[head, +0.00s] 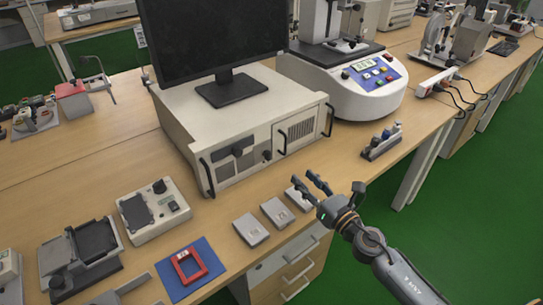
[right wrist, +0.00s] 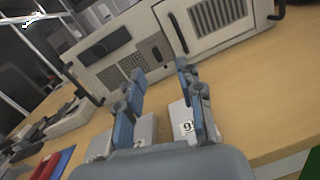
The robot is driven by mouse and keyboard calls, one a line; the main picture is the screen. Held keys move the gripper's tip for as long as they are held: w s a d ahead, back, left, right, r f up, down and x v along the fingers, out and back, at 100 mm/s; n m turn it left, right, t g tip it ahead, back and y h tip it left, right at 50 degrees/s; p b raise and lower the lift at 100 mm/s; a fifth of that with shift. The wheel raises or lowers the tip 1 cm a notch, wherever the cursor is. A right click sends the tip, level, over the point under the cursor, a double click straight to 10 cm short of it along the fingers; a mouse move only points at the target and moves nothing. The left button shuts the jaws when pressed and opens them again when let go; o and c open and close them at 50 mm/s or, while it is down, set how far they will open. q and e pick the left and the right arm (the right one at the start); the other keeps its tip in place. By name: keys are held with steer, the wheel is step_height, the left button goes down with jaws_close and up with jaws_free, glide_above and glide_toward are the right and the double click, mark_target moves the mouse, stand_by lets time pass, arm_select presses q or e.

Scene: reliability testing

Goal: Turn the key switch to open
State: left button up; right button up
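The beige computer case (head: 215,115) stands on the wooden bench with its front facing me. A small dark round fitting (head: 267,155) on its front, right of a black drive panel (head: 235,154), may be the key switch; it is too small to tell its position. In the right wrist view the same fitting (right wrist: 156,53) seems to show beyond the fingertips. My right gripper (head: 304,178) is open and empty, in front of the case and near the bench edge. It is apart from the case. My left gripper is not in view.
A monitor (head: 215,45) stands on the case. Handles (head: 207,177) stick out from its front. Small grey boxes (head: 251,229) lie below my right gripper. A white tester (head: 355,85) stands behind right, and a small rack (head: 381,142) stands right of the case.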

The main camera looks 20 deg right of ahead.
mark_target(270, 154)
steer(key=n, duration=0.1)
steer(key=n+y, duration=0.1)
steer(key=n, duration=0.1)
steer(key=shift+w+a+f+g, duration=0.3)
steer(key=shift+a+f+g, duration=0.05)
steer(key=shift+g, duration=0.05)
steer(key=x, duration=1.3)
steer(key=shift+w+a+p, duration=0.2)
steer(key=shift+a+p, duration=0.1)
steer(key=shift+p, duration=0.1)
jaws_close()
